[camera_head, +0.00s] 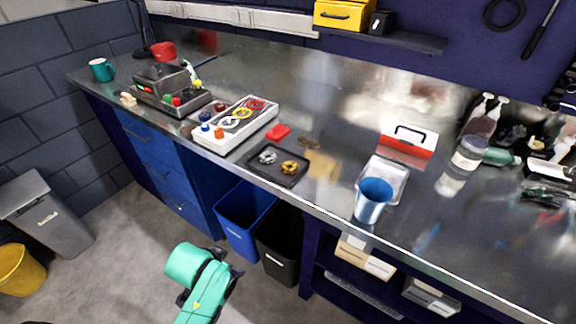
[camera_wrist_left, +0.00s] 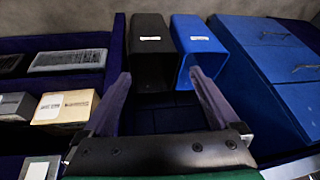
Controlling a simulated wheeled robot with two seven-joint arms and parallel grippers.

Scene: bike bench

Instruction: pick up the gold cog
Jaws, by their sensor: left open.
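The gold cog (camera_head: 289,167) lies on a small black tray (camera_head: 262,174) near the front edge of the metal bench. A silver cog (camera_head: 267,157) lies to its left on the same tray. My left arm, green, is low in front of the bench in the head view. Its gripper (camera_wrist_left: 160,76) is open and empty in the left wrist view, facing the bins under the bench. It is below the bench top and well apart from the cog. The cog is not visible in the left wrist view. My right gripper is not in view.
A white box (camera_head: 203,140) with coloured rings stands left of the tray, beside a red piece (camera_head: 278,132). A blue cup (camera_head: 373,198) and a red-and-white toolbox (camera_head: 408,142) stand to the right. A blue bin (camera_head: 237,236) and a black bin (camera_head: 276,269) stand below the bench edge.

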